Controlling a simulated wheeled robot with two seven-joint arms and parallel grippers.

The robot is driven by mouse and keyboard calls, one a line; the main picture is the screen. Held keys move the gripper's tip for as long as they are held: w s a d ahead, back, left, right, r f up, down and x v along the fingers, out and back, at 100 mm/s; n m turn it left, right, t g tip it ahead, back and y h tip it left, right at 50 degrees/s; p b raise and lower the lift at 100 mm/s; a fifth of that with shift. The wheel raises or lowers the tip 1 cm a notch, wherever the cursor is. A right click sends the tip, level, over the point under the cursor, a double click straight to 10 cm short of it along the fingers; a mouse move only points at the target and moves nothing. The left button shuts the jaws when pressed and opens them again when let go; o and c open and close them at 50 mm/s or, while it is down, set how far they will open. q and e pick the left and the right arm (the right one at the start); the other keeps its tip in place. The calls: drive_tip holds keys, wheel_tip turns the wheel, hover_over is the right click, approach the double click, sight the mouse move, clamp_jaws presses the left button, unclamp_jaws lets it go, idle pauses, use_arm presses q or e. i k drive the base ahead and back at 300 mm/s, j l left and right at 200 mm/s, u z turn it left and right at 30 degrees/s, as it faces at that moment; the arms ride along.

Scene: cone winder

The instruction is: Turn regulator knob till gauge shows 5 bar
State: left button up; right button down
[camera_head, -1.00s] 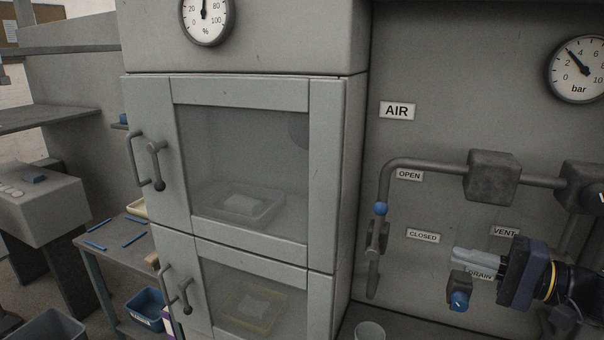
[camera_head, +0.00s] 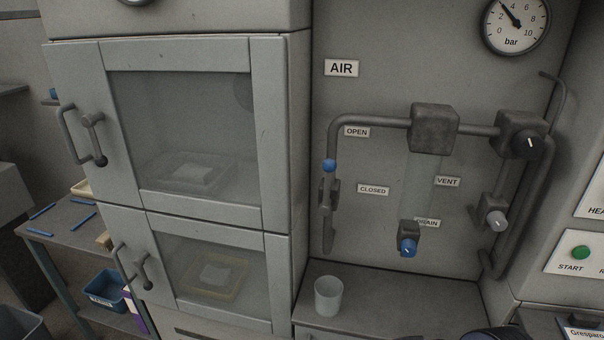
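The round white bar gauge (camera_head: 515,23) is at the top right, its upper rim cut by the frame edge. Its needle points up and left, between 2 and 4, at roughly 3 bar. A dark round knob (camera_head: 526,144), which looks like the regulator knob, sits on the front of a grey block on the pipe below the gauge. Nothing touches it. Neither gripper shows; a dark rounded piece at the bottom edge, right of centre, may be part of my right arm.
A grey knob (camera_head: 495,219) is near the VENT label, and a blue drain knob (camera_head: 408,247) is lower left. A blue-tipped lever (camera_head: 328,180) hangs beside OPEN and CLOSED. A cup (camera_head: 328,296) stands on the ledge (camera_head: 390,310). A green START button (camera_head: 580,252) is right.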

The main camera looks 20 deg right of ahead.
sight(527, 143)
drive_tip(key=z, duration=1.8)
